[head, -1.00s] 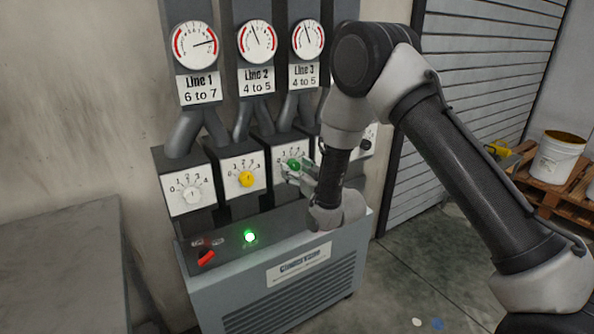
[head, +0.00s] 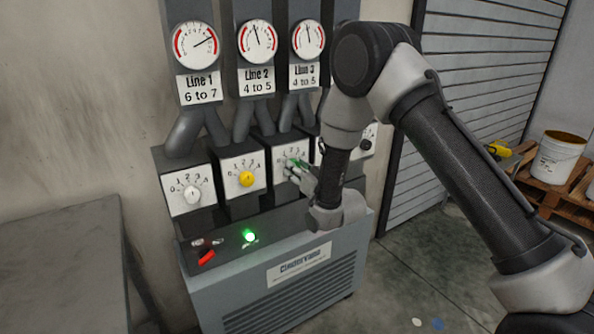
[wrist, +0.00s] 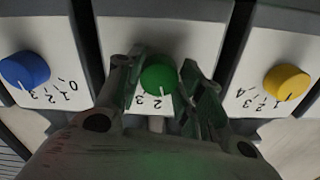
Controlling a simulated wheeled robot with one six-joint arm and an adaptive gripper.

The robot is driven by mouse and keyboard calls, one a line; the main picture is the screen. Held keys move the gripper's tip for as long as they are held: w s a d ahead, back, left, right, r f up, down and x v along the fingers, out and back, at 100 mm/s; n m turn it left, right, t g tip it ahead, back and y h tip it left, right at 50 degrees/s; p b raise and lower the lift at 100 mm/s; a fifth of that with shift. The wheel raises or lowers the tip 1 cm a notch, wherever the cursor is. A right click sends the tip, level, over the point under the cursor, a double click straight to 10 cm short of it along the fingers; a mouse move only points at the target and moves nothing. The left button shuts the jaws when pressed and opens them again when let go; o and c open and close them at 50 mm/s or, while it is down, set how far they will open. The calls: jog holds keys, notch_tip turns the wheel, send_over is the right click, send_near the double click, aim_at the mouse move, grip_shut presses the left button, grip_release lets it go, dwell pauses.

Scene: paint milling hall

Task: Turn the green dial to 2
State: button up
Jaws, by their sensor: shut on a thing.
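The green dial (wrist: 158,78) sits on a white numbered plate in the middle of the wrist view, where the numbers appear upside down. Its pale mark points down, about towards the 2; I cannot tell whether it is exact. My gripper (wrist: 157,82) has a finger on each side of the dial and is shut on it. In the head view, my gripper (head: 303,172) covers much of the green dial (head: 299,163), and only a little green shows.
A yellow dial (head: 246,179) and a white dial (head: 192,195) are left of it. A blue dial (wrist: 24,70) is on its other side. Three gauges hang above, including the Line 3 gauge (head: 308,38). A red switch (head: 206,257) and lit green lamp (head: 250,236) are below.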

jog(key=shift+m, duration=1.5)
jog(key=o, duration=1)
jog(key=v, duration=1.2)
